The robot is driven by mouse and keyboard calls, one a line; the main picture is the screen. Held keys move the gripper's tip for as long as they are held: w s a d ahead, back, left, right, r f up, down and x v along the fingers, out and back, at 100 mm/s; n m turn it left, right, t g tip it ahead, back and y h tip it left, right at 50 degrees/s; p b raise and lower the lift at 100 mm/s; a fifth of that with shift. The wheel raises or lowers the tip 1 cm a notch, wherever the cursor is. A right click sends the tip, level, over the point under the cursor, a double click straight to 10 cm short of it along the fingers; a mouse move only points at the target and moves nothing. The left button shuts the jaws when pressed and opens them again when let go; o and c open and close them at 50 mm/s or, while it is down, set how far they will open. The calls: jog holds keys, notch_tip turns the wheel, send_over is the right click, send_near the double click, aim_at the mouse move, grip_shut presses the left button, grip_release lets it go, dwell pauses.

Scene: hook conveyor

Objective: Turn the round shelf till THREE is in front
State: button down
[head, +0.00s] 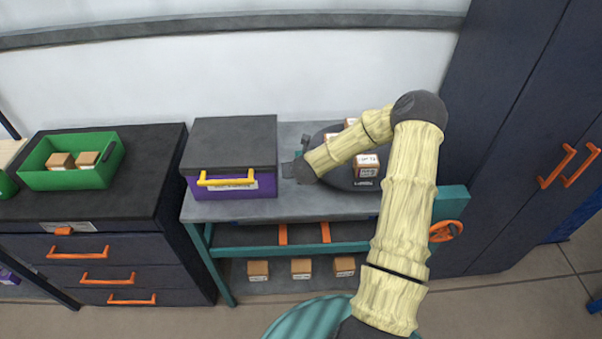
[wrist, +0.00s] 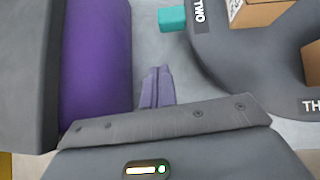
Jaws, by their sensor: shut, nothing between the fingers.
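The round shelf (head: 337,179) is a dark grey disc on the grey worktop, partly hidden behind my arm in the head view. In the wrist view its curved edge (wrist: 222,58) is at the upper right. White lettering there reads TWO near the top and TH, cut off by the picture edge, at the lower right. Several cardboard boxes (head: 367,165) stand on the shelf. My gripper (wrist: 158,72) is shut and empty, over bare worktop left of the shelf and apart from it. In the head view my gripper (head: 289,170) is between the shelf and a purple box.
The purple box (head: 219,187) with a grey lid and yellow handle stands close left of my gripper. A small teal block (wrist: 171,18) is beside the shelf's edge near TWO. A tall dark cabinet (head: 510,130) stands at the right. A green bin (head: 72,179) is far left.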

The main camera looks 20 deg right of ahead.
jog(key=b+v, duration=0.1)
jog(key=v, duration=0.4)
jog(key=shift+s+a+r, duration=0.15)
jog(key=shift+r, duration=0.05)
